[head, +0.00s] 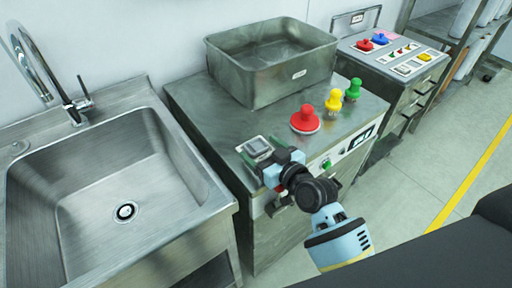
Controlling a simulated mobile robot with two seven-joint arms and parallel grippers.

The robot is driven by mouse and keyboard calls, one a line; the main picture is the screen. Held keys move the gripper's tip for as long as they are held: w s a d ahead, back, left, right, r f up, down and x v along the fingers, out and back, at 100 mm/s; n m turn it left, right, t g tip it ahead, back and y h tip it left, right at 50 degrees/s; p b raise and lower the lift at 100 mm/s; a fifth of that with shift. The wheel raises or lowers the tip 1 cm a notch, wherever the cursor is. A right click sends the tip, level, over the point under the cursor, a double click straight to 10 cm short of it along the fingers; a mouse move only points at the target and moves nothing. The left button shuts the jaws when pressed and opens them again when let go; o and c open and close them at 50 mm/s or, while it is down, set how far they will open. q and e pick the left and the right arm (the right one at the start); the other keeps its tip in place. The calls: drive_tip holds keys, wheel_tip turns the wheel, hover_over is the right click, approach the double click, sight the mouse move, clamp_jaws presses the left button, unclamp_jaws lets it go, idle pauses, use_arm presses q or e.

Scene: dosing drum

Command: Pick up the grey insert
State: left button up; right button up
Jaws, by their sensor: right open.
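A small grey, square piece (257,146), which looks like the grey insert, is at the front left of the steel cabinet top (205,115). My right gripper (268,163) is at the cabinet's front edge, right beside the grey piece and partly in front of it. It is open. I cannot tell whether its fingers touch the piece or stand around it. My left gripper is not in view.
A large steel bin (270,65) stands at the back of the cabinet top. Red (305,120), yellow (334,100) and green (353,90) knobbed pieces stand to the right. A sink (110,190) with a faucet (40,65) is left. A control panel (400,55) stands back right.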

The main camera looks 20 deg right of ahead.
drive_tip(key=shift+w, duration=0.25)
drive_tip(key=shift+c, duration=0.2)
drive_tip(key=c, duration=1)
drive_tip(key=shift+s, duration=0.1)
drive_tip(key=shift+c, duration=0.2)
drive_tip(key=shift+s+r, duration=0.1)
drive_tip(key=shift+r, duration=0.05)
drive_tip(key=shift+s+r, duration=0.1)
drive_tip(key=shift+r, duration=0.1)
drive_tip(key=shift+c, duration=1)
drive_tip(key=s+d+r, duration=0.1)
drive_tip(key=s+r, duration=0.1)
drive_tip(key=s, duration=0.2)
drive_tip(key=s+d+r, duration=0.2)
drive_tip(key=s, duration=0.2)
drive_tip(key=s+d+r, duration=0.1)
drive_tip(key=s+r, duration=0.2)
drive_tip(key=s, duration=0.1)
drive_tip(key=shift+s+d+r+p, duration=0.1)
drive_tip(key=shift+s+d+p, duration=0.2)
drive_tip(key=shift+p, duration=0.05)
drive_tip(key=shift+c, duration=0.4)
